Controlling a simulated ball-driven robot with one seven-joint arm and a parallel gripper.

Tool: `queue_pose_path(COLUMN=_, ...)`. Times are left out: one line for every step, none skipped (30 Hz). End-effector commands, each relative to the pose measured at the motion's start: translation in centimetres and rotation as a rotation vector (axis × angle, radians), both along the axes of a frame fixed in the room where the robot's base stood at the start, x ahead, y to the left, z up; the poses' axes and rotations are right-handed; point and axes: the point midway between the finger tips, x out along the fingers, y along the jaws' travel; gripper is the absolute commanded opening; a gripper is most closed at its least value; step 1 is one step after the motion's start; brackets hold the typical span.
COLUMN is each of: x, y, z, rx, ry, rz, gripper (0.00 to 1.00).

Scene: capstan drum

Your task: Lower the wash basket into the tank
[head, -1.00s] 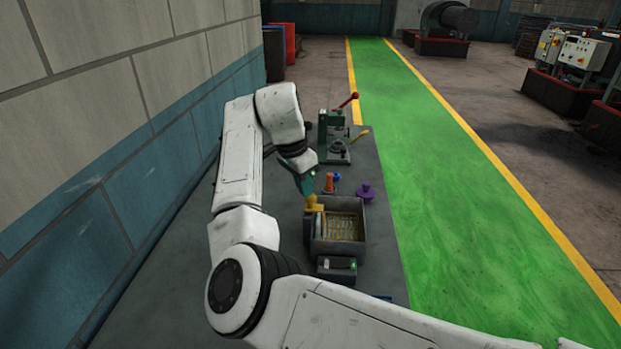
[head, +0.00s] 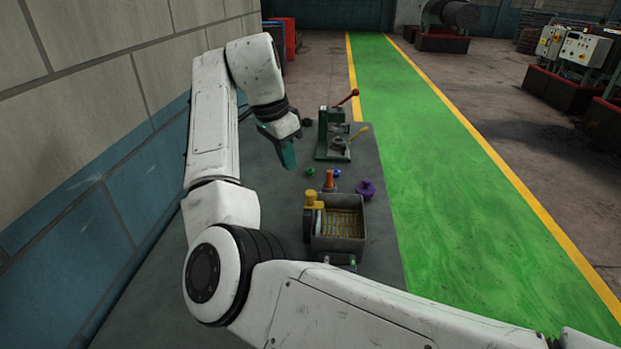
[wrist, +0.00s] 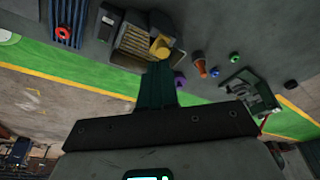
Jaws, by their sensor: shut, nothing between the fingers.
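The grey tank (head: 362,221) stands on the bench in the head view. A yellowish slatted wash basket (head: 340,222) shows inside its opening; how deep it sits is hard to tell. A yellow drum or knob (head: 312,201) is at the tank's left side. In the wrist view the tank (wrist: 108,45), basket (wrist: 135,40) and yellow drum (wrist: 160,46) are near the top. My gripper (head: 289,162), with teal fingers, is shut and empty, above the bench behind and left of the drum. Its fingers also show in the wrist view (wrist: 157,72), apart from the drum.
Orange (head: 329,179), green (head: 310,172), blue (head: 337,174) and purple (head: 365,190) pieces stand behind the tank. A green press (head: 333,135) with a red lever is farther back. A wall is on the left; a green walkway (head: 450,180) runs along the right.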

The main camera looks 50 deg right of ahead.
Motion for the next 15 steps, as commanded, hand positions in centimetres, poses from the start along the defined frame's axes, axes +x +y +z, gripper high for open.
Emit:
queue_pose_path(x=0.1, y=0.2, z=0.8, rx=0.000, ry=-0.002, rz=0.000, gripper=0.00)
queue_pose_path(x=0.1, y=0.3, z=1.1, rx=-0.001, ry=-0.001, rz=0.000, gripper=0.00)
queue_pose_path(x=0.1, y=0.4, z=1.6, rx=-0.001, ry=-0.001, rz=0.000, gripper=0.00)
queue_pose_path(x=0.1, y=0.5, z=1.9, rx=0.000, ry=0.000, rz=0.000, gripper=0.00)
queue_pose_path(x=0.1, y=0.5, z=2.2, rx=0.000, ry=0.000, rz=-0.001, gripper=0.00)
queue_pose_path(x=0.1, y=0.6, z=2.5, rx=0.000, ry=0.000, rz=-0.001, gripper=0.00)
queue_pose_path(x=0.1, y=0.6, z=2.6, rx=-0.001, ry=0.000, rz=-0.001, gripper=0.00)
queue_pose_path(x=0.1, y=0.6, z=2.7, rx=-0.001, ry=0.001, rz=-0.001, gripper=0.00)
queue_pose_path(x=0.1, y=0.7, z=2.9, rx=-0.001, ry=0.001, rz=-0.001, gripper=0.00)
queue_pose_path(x=0.1, y=0.7, z=2.9, rx=-0.001, ry=0.001, rz=-0.001, gripper=0.00)
queue_pose_path(x=0.1, y=0.7, z=2.9, rx=-0.001, ry=0.001, rz=-0.001, gripper=0.00)
queue_pose_path(x=0.1, y=0.7, z=2.9, rx=-0.001, ry=0.002, rz=-0.001, gripper=0.00)
queue_pose_path(x=0.1, y=0.7, z=3.0, rx=-0.001, ry=0.002, rz=-0.001, gripper=0.00)
queue_pose_path(x=0.1, y=0.7, z=2.9, rx=-0.001, ry=0.002, rz=-0.001, gripper=0.00)
queue_pose_path(x=0.1, y=0.7, z=2.9, rx=-0.001, ry=0.002, rz=-0.001, gripper=0.00)
